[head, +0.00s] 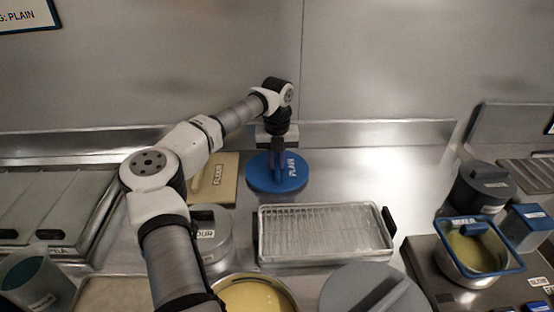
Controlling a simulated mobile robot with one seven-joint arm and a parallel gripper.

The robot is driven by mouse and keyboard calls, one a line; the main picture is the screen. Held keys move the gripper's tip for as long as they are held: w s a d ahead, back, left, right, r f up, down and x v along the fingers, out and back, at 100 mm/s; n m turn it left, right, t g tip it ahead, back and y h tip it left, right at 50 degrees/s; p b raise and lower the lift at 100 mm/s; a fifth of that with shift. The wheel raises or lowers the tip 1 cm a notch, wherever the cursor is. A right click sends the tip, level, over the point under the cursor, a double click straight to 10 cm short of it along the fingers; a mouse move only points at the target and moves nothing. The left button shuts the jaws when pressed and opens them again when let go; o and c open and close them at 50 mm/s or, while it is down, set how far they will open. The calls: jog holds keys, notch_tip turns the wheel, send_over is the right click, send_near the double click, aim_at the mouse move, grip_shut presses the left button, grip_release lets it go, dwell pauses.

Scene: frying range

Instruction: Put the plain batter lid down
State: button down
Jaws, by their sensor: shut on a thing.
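The plain batter lid (262,181) is a round blue disc with a white PLAIN label. It is at the back of the steel counter, left of centre, in the head view. My gripper (278,157) is above the lid and shut on its handle. The fingers and wrist hide most of the handle. The lid looks level and very low over the counter; I cannot tell whether its underside touches the steel. An open round container of yellow batter (252,297) is at the front edge of the view, partly cut off.
A beige labelled lid (222,188) lies just left of the blue lid. A wire-rack tray (325,251) sits in front, right of a grey lidded pot (213,250). A blue-rimmed batter pan (453,258) is at right. Bare counter (385,175) lies right of the blue lid.

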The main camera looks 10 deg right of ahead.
aim_at(277, 162)
jog(key=c, duration=1.4)
grip_release()
notch_tip(277, 162, up, 12)
jog(key=b, duration=0.2)
jog(key=shift+r, duration=0.15)
